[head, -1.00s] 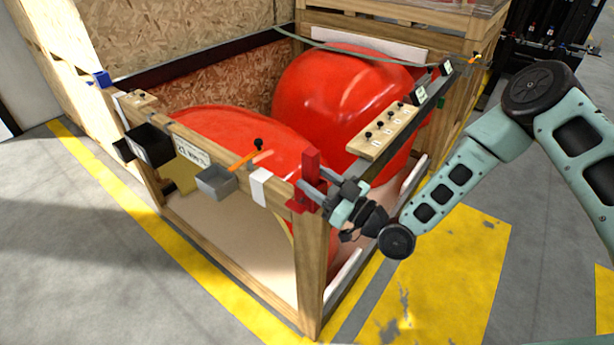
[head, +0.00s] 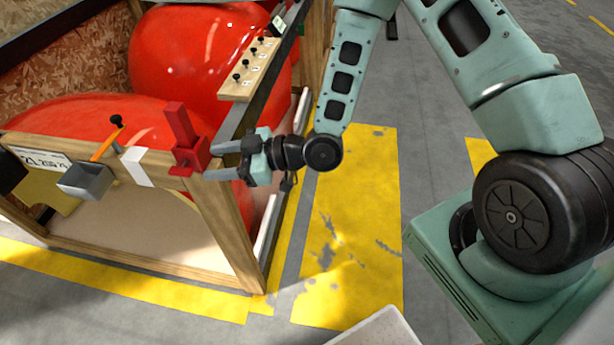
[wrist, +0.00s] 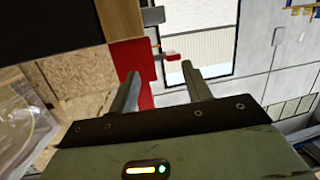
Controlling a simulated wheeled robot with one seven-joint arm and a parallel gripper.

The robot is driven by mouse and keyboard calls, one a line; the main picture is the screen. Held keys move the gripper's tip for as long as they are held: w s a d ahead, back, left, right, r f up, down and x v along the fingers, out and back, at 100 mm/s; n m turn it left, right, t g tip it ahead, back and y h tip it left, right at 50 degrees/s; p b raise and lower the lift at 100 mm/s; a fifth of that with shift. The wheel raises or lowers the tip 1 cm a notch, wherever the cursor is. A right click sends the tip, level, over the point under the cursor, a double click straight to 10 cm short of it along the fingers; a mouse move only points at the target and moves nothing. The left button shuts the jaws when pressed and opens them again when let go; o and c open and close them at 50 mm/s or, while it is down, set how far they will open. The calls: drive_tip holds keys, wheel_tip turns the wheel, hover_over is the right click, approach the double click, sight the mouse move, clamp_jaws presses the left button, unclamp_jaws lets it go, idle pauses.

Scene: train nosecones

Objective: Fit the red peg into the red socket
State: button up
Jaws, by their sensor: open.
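The red peg (head: 179,124) is a tall square block standing upright in line with the corner post. Its lower end meets the red socket (head: 188,161), a bracket on the top corner of the wooden crate. I cannot tell how deep the peg sits. My gripper (head: 210,162) is open, just right of the socket, its fingers pointing left at it. Nothing is seen held. In the wrist view my gripper (wrist: 158,73) has its fingers apart. A tall red part (wrist: 134,66) shows behind the left finger, and a small red piece (wrist: 172,57) lies between the fingertips.
The crate holds large red nosecones (head: 205,50). A wooden strip with black knobs (head: 248,70) lies along its right rail. Yellow-marked floor (head: 345,240) right of the crate is clear.

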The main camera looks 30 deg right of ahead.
drive_tip(key=s+d+r+m+g+h, duration=0.2)
drive_tip(key=s+r+h, duration=0.4)
drive_tip(key=s, duration=0.5)
drive_tip(key=s+d+r+m+g+h, duration=0.3)
drive_tip(key=s+d+r+g+h, duration=0.2)
drive_tip(key=s, duration=0.7)
wheel_tip(320, 180, up, 2)
drive_tip(key=shift+d+r+g+h, duration=0.15)
drive_tip(key=shift+d+g+h, duration=0.15)
drive_tip(key=shift+d+h, duration=0.55)
drive_tip(key=shift+w+a+h, duration=0.1)
drive_tip(key=shift+a+h, duration=0.15)
drive_tip(key=shift+a, duration=0.05)
